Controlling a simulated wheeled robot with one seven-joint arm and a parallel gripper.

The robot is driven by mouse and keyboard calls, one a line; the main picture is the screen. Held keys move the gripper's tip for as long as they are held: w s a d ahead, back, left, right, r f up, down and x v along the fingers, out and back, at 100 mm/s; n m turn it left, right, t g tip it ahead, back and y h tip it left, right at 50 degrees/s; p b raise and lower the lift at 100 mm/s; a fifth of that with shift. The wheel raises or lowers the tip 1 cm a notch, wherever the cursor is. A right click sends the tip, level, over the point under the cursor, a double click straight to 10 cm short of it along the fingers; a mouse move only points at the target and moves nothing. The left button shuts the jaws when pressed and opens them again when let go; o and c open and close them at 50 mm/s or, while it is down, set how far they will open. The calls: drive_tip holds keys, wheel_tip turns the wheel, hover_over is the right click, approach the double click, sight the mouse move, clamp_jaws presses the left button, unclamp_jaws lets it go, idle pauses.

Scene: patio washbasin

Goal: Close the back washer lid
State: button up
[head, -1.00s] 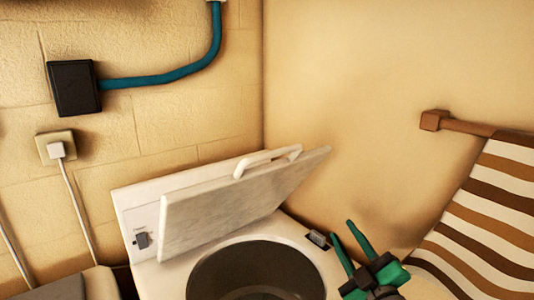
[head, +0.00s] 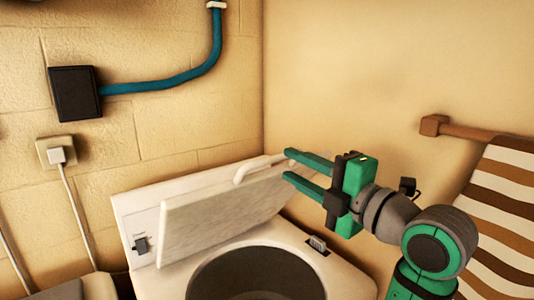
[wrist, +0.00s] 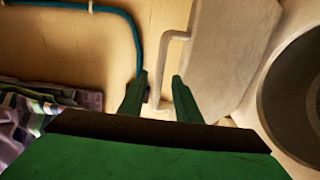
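The back washer lid (head: 222,207) is a pale flat panel, raised and tilted over the washer's round dark opening (head: 258,275). A white bar handle (head: 255,168) runs along its upper edge. The washer (head: 345,275) is a white box against the corner. My gripper (head: 289,164) is open, with its two green fingers pointing left at the right end of the lid and handle. I cannot tell whether a finger touches the lid.
A brown and white striped cloth (head: 490,215) hangs from a wooden rail (head: 470,130) at the right. A blue pipe (head: 170,83) and a black box (head: 75,93) are on the brick wall. A socket with a white cable (head: 57,152) is at the left.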

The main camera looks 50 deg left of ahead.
drive_tip(key=a, duration=0.9)
drive_tip(key=shift+w+a+r, duration=0.2)
drive_tip(key=shift+w+a, duration=0.1)
drive_tip(key=shift+w, duration=0.1)
drive_tip(key=shift+c, duration=0.4)
clamp_jaws()
